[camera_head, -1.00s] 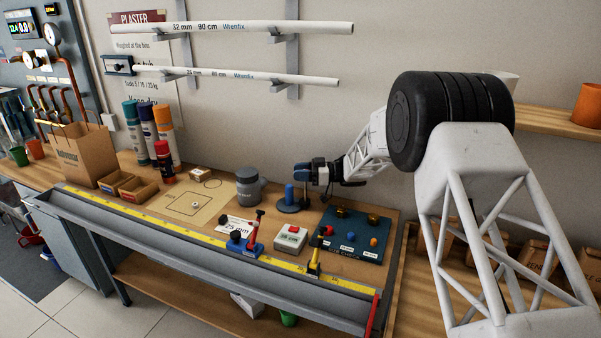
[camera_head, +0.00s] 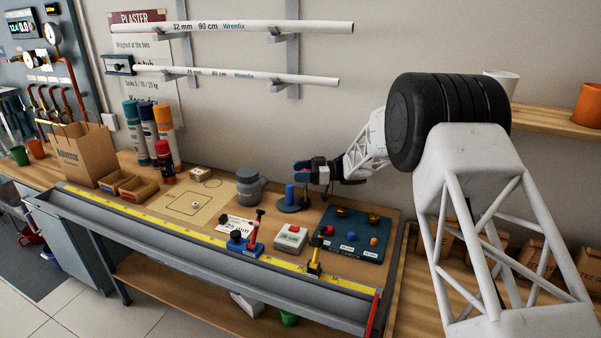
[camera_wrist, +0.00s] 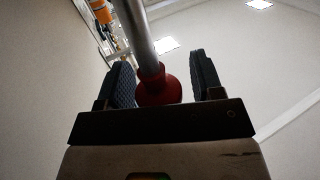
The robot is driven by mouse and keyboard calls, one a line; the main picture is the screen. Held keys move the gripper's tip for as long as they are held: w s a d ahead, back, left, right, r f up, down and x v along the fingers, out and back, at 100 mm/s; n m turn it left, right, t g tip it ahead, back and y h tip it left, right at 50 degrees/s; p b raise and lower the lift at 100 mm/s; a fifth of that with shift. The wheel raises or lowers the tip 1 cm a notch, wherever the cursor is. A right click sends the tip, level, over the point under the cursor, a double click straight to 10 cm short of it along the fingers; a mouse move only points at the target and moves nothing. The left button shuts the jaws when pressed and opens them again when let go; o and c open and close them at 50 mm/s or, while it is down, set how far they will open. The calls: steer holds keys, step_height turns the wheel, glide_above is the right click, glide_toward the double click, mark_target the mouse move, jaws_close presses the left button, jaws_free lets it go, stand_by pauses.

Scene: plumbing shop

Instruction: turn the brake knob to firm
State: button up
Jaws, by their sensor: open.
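My gripper (camera_head: 303,170) is at the back of the bench, above a dark round base (camera_head: 291,205) that carries a blue cylinder (camera_head: 289,194). In the wrist view its two dark fingers (camera_wrist: 158,85) stand open, one on each side of a red flared knob (camera_wrist: 158,88) on a grey rod (camera_wrist: 135,35). I see a gap on the right finger's side; the left finger is close to the knob, and contact cannot be told. I take this red part for the brake knob. Its markings are not visible, and in the head view the gripper mostly hides it.
A grey canister (camera_head: 248,187) stands just left of the base. A dark blue panel (camera_head: 352,234) with small knobs lies to the front right. Red-and-blue (camera_head: 247,236) and yellow (camera_head: 315,258) clamps stand near the front edge. White pipes (camera_head: 235,77) hang on the wall above.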

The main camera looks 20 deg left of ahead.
steer(key=s+d+r, duration=0.2)
steer(key=s+d, duration=0.2)
steer(key=s, duration=0.2)
steer(key=s+d+r, duration=0.3)
steer(key=s+d, duration=0.1)
steer(key=s, duration=0.3)
steer(key=shift+s+d, duration=0.2)
steer(key=shift+d, duration=0.2)
stand_by(0.5)
